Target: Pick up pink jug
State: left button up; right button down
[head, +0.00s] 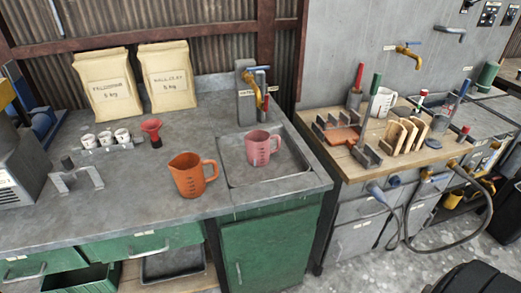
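The pink jug (262,148) stands upright in the shallow sink basin (285,170) on the right part of the grey counter. Its handle points to the right, and dark markings show on its side. An orange jug (188,175) stands on the counter to the left of the basin, closer to the front, with its handle also to the right. Neither of my grippers shows in the head view.
A yellow tap (252,88) rises behind the pink jug. A wooden bench (347,158) with tools is on the right.

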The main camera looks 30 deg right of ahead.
aim_at(265, 147)
jog(key=l+u, duration=0.4)
jog(key=l, duration=1.6)
